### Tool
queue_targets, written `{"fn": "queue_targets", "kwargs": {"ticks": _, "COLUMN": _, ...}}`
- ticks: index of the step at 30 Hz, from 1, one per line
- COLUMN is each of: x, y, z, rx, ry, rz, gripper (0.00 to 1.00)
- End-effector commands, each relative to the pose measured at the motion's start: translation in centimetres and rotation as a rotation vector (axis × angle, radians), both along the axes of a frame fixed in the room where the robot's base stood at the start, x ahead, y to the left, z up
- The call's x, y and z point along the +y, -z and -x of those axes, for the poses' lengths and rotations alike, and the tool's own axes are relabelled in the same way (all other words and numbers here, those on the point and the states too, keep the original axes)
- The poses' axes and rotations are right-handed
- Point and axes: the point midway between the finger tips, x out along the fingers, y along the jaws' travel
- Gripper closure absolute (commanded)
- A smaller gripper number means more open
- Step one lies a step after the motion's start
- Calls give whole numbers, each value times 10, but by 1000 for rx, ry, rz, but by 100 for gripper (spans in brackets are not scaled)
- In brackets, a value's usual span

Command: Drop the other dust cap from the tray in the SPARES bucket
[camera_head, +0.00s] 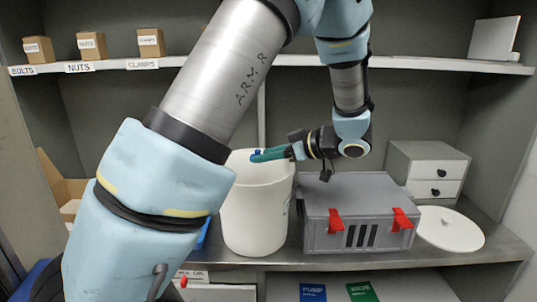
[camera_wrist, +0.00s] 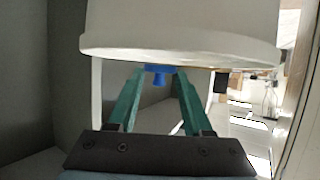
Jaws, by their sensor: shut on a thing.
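The blue dust cap (camera_head: 257,152) is held at the tips of my gripper (camera_head: 262,155); it also shows between the green fingers in the wrist view (camera_wrist: 159,76). My gripper is shut on it. The fingers lie almost level over the mouth of a white bucket (camera_head: 255,215), near its rim at the back right. The bucket's rim also fills the top of the wrist view (camera_wrist: 180,52). No readable SPARES label shows on it. A blue edge (camera_head: 204,234) left of the bucket is mostly hidden by my arm; I cannot tell if it is the tray.
A grey case (camera_head: 345,215) with red latches stands close right of the bucket. A round white lid (camera_head: 449,229) lies beyond it, before a small drawer unit (camera_head: 427,170). An upper shelf (camera_head: 420,64) runs behind my arm, holding small boxes labelled bolts, nuts and clamps.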

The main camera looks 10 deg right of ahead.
Motion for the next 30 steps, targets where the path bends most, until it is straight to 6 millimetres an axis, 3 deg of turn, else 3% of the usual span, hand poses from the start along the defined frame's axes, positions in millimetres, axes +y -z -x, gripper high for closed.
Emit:
{"fn": "queue_targets", "kwargs": {"ticks": 3, "x": 0, "y": 9, "z": 0, "rx": 0, "ry": 0, "rz": 0, "gripper": 100}}
{"fn": "queue_targets", "kwargs": {"ticks": 11, "x": 0, "y": 8, "z": 0, "rx": 0, "ry": 0, "rz": 0, "gripper": 100}}
{"fn": "queue_targets", "kwargs": {"ticks": 12, "x": 0, "y": 8, "z": 0, "rx": 0, "ry": 0, "rz": 0, "gripper": 46}}
{"fn": "queue_targets", "kwargs": {"ticks": 21, "x": 0, "y": 8, "z": 0, "rx": 0, "ry": 0, "rz": 0, "gripper": 15}}
{"fn": "queue_targets", "kwargs": {"ticks": 30, "x": -3, "y": 8, "z": 2, "rx": -1, "ry": 1, "rz": 2, "gripper": 15}}
